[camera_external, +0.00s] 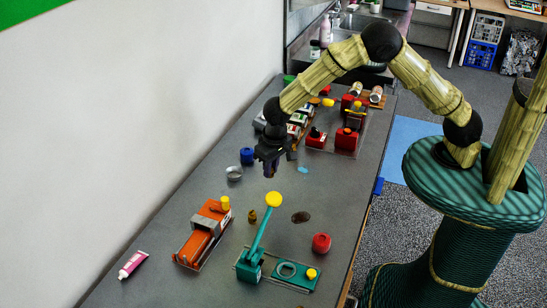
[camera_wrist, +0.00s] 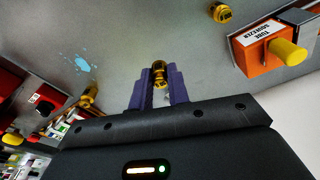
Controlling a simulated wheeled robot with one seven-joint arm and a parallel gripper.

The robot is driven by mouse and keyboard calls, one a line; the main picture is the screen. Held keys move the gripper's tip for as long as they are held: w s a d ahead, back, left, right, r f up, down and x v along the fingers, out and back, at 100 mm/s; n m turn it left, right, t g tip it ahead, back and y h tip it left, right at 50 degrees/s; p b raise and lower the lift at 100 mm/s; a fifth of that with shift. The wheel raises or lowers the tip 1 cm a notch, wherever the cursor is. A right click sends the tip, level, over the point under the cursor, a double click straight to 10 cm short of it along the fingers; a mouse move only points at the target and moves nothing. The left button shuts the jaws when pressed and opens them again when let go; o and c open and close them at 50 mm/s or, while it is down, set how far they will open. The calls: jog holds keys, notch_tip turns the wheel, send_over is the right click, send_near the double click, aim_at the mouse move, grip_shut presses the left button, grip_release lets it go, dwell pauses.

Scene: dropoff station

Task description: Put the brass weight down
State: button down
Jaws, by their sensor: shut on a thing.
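My gripper (camera_external: 270,165) hangs above the middle of the grey table (camera_external: 345,190). In the wrist view its purple fingers (camera_wrist: 158,88) are shut on a small brass weight (camera_wrist: 159,70), which sits between the fingertips. In the external view the held weight is too small and hidden to make out. A second small brass piece (camera_wrist: 220,12) stands on the table in the wrist view; it also shows near the green lever device (camera_external: 252,215).
An orange tube squeezer (camera_external: 203,235) and a green lever press (camera_external: 270,268) stand in front, with a red round object (camera_external: 321,242). A blue cup (camera_external: 247,156) and metal dish (camera_external: 234,173) are left of my gripper. Red devices (camera_external: 346,138) stand behind. Bare table lies to the right.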

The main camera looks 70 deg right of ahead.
send_over(299, 199)
jog(key=shift+s+a+r+n, duration=0.1)
jog(key=shift+s+a+n, duration=0.1)
jog(key=shift+n, duration=0.2)
notch_tip(299, 199, down, 6)
jog(key=shift+r+p, duration=0.1)
jog(key=shift+p, duration=0.65)
jog(key=shift+f+p, duration=0.45)
jog(key=shift+f, duration=1.65)
